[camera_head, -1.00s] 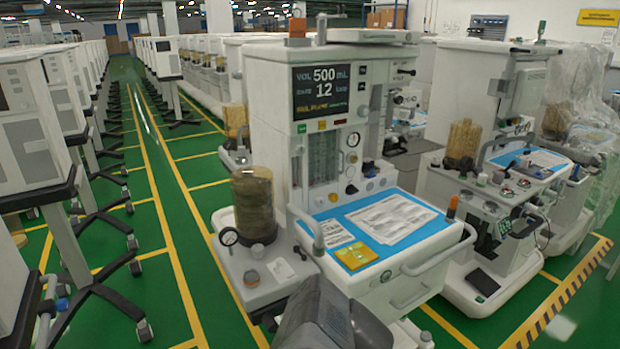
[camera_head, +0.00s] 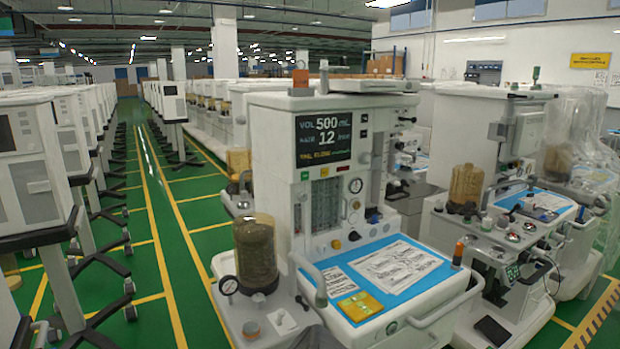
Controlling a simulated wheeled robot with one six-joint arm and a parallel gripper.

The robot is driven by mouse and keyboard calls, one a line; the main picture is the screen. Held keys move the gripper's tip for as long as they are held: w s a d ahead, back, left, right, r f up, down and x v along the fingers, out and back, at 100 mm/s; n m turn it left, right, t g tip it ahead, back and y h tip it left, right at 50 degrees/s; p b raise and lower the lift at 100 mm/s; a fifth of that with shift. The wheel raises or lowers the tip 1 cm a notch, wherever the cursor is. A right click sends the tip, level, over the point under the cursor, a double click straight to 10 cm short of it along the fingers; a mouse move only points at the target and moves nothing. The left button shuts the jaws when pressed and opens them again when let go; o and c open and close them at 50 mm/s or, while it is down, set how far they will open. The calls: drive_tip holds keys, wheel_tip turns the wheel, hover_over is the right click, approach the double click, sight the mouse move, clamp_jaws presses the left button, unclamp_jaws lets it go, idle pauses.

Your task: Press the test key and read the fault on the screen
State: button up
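The nearest anaesthesia cart stands in the middle, with a dark screen (camera_head: 323,138) on its upper front. The screen shows "VOL 500 mL" and "12" in white. A yellow text line below is too blurred to read surely. My gripper is not in view; only a grey edge, probably of my arm, shows at the bottom.
A blue work surface (camera_head: 345,272) with papers (camera_head: 395,266) and a yellow pad (camera_head: 360,306) juts out below the screen. A brown canister (camera_head: 255,255) stands at its left. Another cart (camera_head: 500,240) is close on the right. A green aisle (camera_head: 165,230) lies left.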

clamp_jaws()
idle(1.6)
